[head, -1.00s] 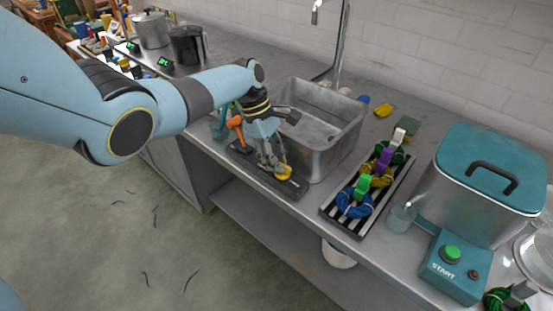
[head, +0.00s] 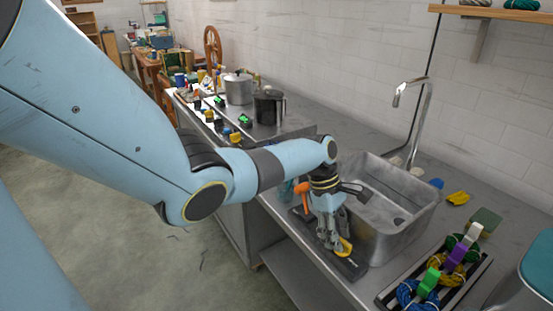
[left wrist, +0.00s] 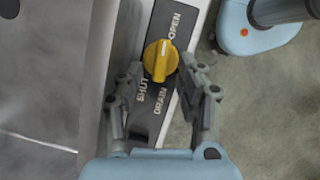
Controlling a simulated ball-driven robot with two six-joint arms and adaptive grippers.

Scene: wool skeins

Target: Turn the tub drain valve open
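The yellow drain knob (left wrist: 160,61) sits on a dark plate (left wrist: 150,121) lettered OPEN, SHUT and DRAIN in the left wrist view. Its raised ridge runs roughly along the plate; which word it marks is unclear. In the head view the knob (head: 345,247) is partly hidden by my gripper, in front of the metal tub (head: 407,230). My left gripper (left wrist: 162,66) is open, with one finger on each side of the knob. Small gaps seem to show between fingers and knob; contact is hard to tell. My right gripper is out of view.
An orange-handled item (head: 302,188) stands close beside my left gripper. A striped rack (head: 463,290) with colored skeins lies right of the tub. A faucet (head: 412,95) rises behind it. A pot (head: 239,88) and dark pitcher (head: 268,107) stand farther back.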

